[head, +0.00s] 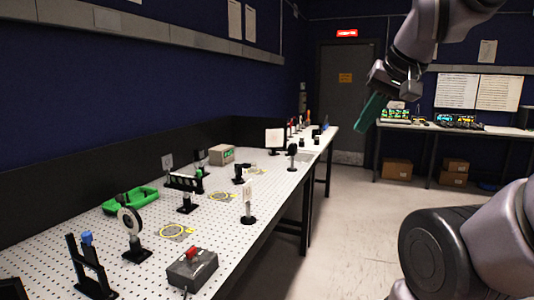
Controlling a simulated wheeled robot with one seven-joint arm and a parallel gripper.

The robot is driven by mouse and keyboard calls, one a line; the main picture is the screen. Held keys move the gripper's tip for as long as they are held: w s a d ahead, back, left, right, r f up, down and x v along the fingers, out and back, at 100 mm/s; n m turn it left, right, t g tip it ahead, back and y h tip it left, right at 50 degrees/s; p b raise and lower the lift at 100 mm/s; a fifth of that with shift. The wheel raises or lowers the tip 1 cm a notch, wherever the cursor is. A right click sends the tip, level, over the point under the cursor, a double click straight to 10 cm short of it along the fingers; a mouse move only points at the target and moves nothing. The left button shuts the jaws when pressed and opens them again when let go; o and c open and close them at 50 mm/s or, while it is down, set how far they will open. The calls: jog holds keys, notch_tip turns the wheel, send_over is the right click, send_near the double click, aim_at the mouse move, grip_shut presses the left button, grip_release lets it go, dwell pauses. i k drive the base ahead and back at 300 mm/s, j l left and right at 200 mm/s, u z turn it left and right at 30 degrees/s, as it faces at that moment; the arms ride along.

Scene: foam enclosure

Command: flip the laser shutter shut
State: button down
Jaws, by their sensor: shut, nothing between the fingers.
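My gripper (361,126) is at the upper right, high over the floor and to the right of the optical table (260,225). Its green fingers are together with nothing between them, pointing down and left. It is well apart from everything on the table. At the table's near left, a black upright frame (91,272) carries a blue knob (87,238); it may be the laser shutter, but I cannot tell for sure. A grey box with a red switch (191,252) sits beside it at the near edge. I cannot make out the shutter's state.
A bench (450,128) with screens stands at the back right.

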aim_at(89, 253)
jog(key=u, duration=1.65)
jog(key=j+z, duration=0.15)
jog(key=k+j, duration=0.05)
jog(key=j, duration=0.05)
